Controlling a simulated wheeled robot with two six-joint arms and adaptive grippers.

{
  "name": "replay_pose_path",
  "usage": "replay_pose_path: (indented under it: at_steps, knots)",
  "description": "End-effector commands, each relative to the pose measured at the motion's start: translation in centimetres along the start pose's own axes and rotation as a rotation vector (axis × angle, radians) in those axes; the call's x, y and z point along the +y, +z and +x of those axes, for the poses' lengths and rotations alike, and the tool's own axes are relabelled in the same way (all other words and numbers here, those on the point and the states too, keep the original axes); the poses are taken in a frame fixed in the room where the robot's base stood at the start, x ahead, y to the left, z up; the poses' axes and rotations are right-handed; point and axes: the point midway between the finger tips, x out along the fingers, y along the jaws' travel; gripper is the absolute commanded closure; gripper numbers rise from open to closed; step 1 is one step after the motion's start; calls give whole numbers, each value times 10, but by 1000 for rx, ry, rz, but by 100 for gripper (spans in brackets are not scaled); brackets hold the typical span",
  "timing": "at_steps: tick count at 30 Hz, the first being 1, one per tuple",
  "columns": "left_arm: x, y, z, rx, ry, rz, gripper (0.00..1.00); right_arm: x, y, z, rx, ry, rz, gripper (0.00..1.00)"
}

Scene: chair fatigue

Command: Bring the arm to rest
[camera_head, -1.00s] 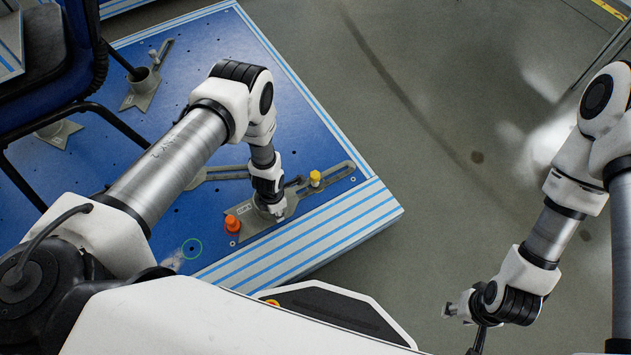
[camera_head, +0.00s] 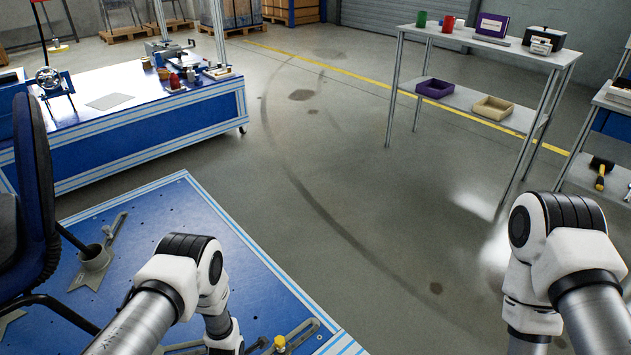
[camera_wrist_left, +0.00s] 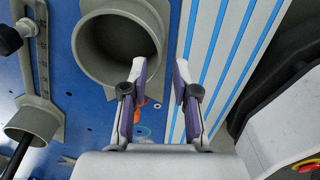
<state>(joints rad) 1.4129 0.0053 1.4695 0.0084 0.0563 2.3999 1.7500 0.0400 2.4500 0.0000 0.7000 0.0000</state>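My left arm (camera_head: 190,285) reaches down over the blue test platform in the head view; its gripper is below the picture's edge. In the left wrist view my left gripper (camera_wrist_left: 160,80) is open, its two purple-padded fingers apart with nothing between them. A grey metal cup (camera_wrist_left: 84,48) stands close beyond the left finger; I cannot tell whether they touch. An orange part (camera_wrist_left: 139,101) shows partly behind that finger. My right arm (camera_head: 565,265) hangs at the lower right over the floor, and its gripper is out of view.
The platform (camera_head: 185,212) carries a chair (camera_head: 35,180) on the left and a yellow knob (camera_head: 279,343) on a slotted bracket. A blue workbench (camera_head: 130,150) stands back left, a shelf table (camera_head: 455,98) back right. Open floor (camera_head: 340,170) lies between.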

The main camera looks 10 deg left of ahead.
Motion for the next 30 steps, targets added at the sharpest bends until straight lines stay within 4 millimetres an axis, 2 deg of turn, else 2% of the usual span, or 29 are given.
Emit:
replay_pose_path:
  at_steps: [4, 6, 9, 11, 17, 24, 27, 30]
  knots:
    - [12, 12, -11, -21, 19, -1, 71, 0, 0, 0, 0, 0, 0, 60]
    - [24, 24, -29, -41, 37, -5, 71, 0, 0, 0, 0, 0, 0, 60]
    - [7, 1, -59, -7, 5, 10, 71, 0, 0, 0, 0, 0, 0, 60]
    - [-9, -18, -75, 7, -9, 123, 71, 0, 0, 0, 0, 0, 0, 60]
    - [-59, -74, -122, 15, -42, 717, 71, 0, 0, 0, 0, 0, 0, 60]
    - [-113, -131, -168, -6, -78, 1547, 71, 0, 0, 0, 0, 0, 0, 60]
    - [-124, -142, -177, -18, -74, 1825, 71, 0, 0, 0, 0, 0, 0, 60]
    - [-125, -144, -182, -21, -45, 2071, 71, 0, 0, 0, 0, 0, 0, 60]
